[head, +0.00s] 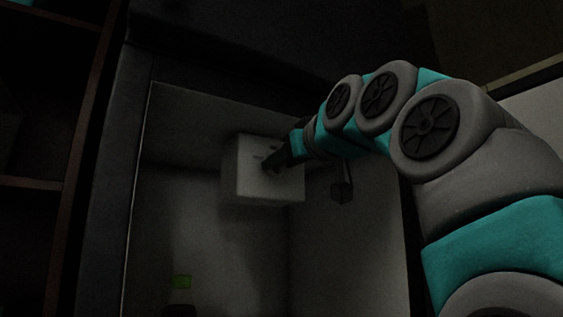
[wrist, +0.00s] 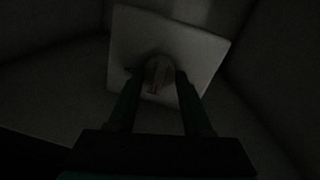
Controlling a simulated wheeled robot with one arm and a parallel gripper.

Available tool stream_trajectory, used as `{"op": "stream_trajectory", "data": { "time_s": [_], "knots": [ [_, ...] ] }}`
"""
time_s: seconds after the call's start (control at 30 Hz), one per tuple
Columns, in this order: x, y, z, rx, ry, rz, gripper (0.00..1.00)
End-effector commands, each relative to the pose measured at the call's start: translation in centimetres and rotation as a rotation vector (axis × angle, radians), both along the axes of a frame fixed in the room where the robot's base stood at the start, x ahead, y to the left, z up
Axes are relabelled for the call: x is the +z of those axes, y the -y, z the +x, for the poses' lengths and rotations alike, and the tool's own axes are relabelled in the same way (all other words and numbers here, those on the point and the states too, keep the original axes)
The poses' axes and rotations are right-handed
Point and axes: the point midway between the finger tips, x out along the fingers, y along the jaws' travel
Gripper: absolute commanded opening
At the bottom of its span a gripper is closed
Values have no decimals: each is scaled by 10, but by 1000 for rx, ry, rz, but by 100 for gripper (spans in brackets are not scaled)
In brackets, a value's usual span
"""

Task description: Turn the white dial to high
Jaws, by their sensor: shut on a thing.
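A white box (head: 240,178) is fixed inside a dim compartment, high up in the head view. Its front face also shows in the wrist view (wrist: 195,55). A round white dial (wrist: 158,72) sits on that face, with a small reddish mark on it. My gripper (wrist: 155,78) has one finger on each side of the dial and is shut on it. In the head view my gripper (head: 272,169) reaches the box front from the right and hides the dial. The dial's setting is too dark to read.
The compartment has pale walls (head: 335,255) and a dark frame (head: 108,190) on the left. Dark shelves (head: 40,183) are at far left. The scene is very dim.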

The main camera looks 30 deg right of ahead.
Motion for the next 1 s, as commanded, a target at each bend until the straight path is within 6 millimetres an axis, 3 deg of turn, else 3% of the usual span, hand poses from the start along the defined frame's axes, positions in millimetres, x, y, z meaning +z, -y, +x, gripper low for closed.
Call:
{"op": "stream_trajectory", "data": {
  "time_s": [0.37, 1.0],
  "knots": [
    [2, 0, 0, 0, -9, 149, 0],
    [3, 2, 0, -1, -30, 742, 0]
  ]
}}
